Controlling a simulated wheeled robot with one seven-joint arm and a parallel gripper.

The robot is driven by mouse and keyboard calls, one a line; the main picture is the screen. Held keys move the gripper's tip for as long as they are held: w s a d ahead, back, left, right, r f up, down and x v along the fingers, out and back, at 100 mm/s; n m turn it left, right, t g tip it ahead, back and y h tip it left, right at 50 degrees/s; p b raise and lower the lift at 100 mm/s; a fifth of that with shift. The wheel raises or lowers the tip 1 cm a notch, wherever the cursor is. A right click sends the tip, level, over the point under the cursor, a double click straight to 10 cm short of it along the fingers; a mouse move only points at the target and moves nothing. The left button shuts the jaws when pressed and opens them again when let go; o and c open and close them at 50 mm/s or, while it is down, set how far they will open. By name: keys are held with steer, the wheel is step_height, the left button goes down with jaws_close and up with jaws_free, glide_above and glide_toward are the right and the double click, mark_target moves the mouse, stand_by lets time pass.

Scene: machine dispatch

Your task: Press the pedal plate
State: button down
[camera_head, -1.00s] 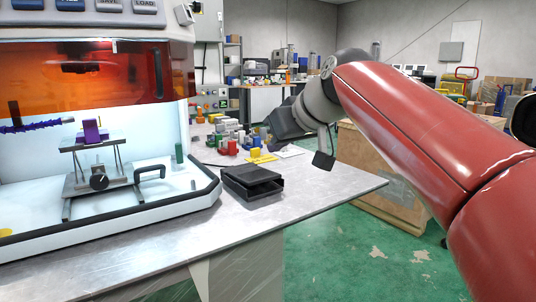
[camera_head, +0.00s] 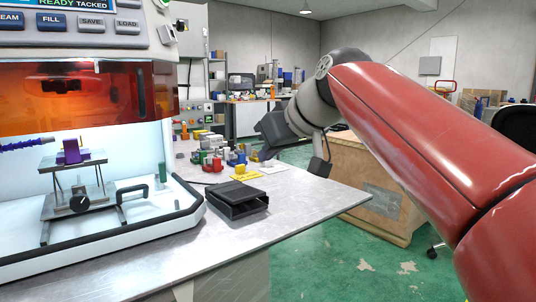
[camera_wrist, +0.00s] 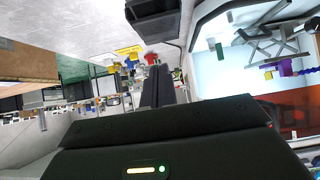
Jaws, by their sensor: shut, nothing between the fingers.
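A black, open-fronted box (camera_head: 237,199), which looks like a pedal housing, lies on the metal table near its front edge. It also shows upside down at the top of the wrist view (camera_wrist: 153,20). I cannot make out a separate pedal plate inside its dark opening.
A machine with an orange shield (camera_head: 85,95) and a lit white bay stands left of the box. Several coloured blocks (camera_head: 213,162) and a yellow piece (camera_head: 245,173) lie behind it. A wooden crate (camera_head: 375,190) stands on the green floor at right.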

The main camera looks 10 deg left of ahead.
steer(key=r+p, duration=0.1)
steer(key=w+a+r+g+h+p, duration=0.1)
steer(key=p, duration=0.1)
steer(key=r+p, duration=0.1)
steer(key=shift+w+a+h, duration=0.2)
steer(key=shift+w+h, duration=0.05)
steer(key=shift+h, duration=0.15)
steer(key=b, duration=0.2)
glide_above(243, 192)
steer(key=s+d, duration=0.2)
step_height(243, 192, down, 8)
steer(key=shift+w+a+r, duration=0.1)
steer(key=shift+a+r, duration=0.05)
step_height(243, 192, down, 3)
steer(key=shift+r+b, duration=0.15)
steer(key=shift+b, duration=0.3)
steer(key=shift+f, duration=0.65)
